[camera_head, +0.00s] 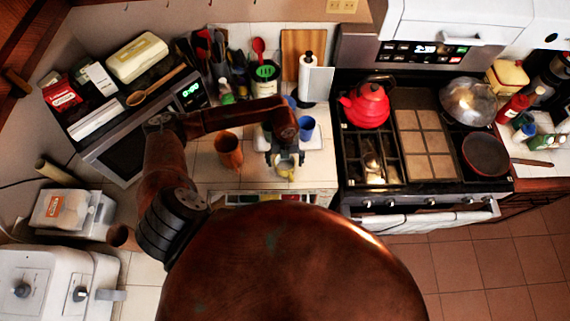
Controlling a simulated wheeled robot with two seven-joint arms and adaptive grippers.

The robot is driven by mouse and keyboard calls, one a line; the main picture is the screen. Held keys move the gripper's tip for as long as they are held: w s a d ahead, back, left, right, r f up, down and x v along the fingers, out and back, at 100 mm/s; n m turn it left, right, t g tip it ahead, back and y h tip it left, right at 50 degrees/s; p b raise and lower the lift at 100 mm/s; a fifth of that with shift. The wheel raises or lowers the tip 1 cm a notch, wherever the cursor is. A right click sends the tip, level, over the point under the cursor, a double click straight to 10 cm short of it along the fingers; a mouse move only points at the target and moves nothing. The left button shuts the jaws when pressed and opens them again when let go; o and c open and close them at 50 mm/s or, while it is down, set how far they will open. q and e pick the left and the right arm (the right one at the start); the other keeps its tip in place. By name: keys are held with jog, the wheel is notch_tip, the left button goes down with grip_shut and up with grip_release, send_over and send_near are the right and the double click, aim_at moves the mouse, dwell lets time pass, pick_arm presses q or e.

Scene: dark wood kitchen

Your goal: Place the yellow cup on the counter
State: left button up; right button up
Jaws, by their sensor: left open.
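A small pale yellow cup (285,174) shows at the front part of the white tiled counter (318,174), left of the stove. My left gripper (285,159) reaches over the counter from the left. Its fingers are open, with the yellow cup between or just under their tips. The gripper hides part of the cup, and I cannot tell whether the cup touches the fingers or rests fully on the counter. My right gripper is not in view.
A brown cup (229,151) stands left of the gripper and a blue cup (307,127) stands close behind it on the right. Utensil holders and a paper towel roll (306,72) line the back. The stove (418,150) with a red kettle (366,105) is to the right.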

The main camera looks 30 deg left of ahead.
pick_arm(q)
notch_tip(320, 180, up, 10)
jog(key=b, duration=0.2)
jog(key=shift+f, duration=0.15)
dwell(0.4)
